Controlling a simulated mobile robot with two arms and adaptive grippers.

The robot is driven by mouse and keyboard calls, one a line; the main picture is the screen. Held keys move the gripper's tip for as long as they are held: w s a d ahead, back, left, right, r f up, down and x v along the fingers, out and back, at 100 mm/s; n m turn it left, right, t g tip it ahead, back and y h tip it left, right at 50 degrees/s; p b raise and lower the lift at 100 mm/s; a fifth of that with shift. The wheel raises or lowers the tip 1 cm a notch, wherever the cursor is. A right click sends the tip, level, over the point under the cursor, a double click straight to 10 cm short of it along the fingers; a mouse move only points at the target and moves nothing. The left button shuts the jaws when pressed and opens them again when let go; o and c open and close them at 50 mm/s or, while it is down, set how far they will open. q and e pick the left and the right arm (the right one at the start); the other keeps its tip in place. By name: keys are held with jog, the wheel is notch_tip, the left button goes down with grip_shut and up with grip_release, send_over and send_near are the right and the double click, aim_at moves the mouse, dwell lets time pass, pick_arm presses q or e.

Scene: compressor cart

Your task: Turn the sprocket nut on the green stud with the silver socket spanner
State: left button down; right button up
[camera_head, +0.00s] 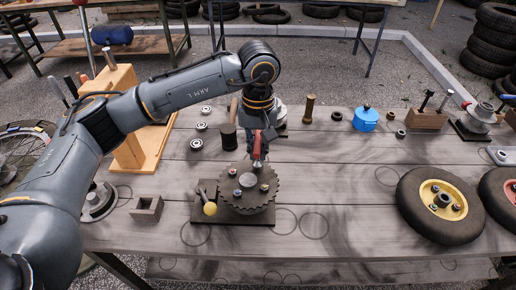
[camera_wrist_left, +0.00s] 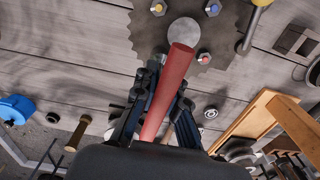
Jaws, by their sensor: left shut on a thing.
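My left gripper (camera_head: 259,155) points down above the far edge of the dark toothed sprocket (camera_head: 262,204). It is shut on a red-handled tool (camera_head: 256,147). In the left wrist view the red handle (camera_wrist_left: 168,90) runs between the fingers and overlaps the sprocket (camera_wrist_left: 232,45). I see no silver socket end, so I cannot tell whether this is the silver socket spanner. Nuts on blue (camera_wrist_left: 213,9), red (camera_wrist_left: 204,58) and yellow-orange (camera_wrist_left: 158,8) studs surround the round hub (camera_wrist_left: 184,31). I cannot make out the green stud. My right gripper is not in view.
A yellow-knobbed lever (camera_head: 210,208) stands at the sprocket's left. Two wheels (camera_head: 418,217) lie on the table at right. The table between sprocket and wheels is clear.

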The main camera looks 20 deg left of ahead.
pick_arm(q)
jog(key=shift+m+b, duration=0.4)
jog(key=shift+b, duration=0.05)
jog(key=shift+m+b, duration=0.4)
jog(key=shift+m, duration=0.2)
jog(key=shift+r, duration=0.1)
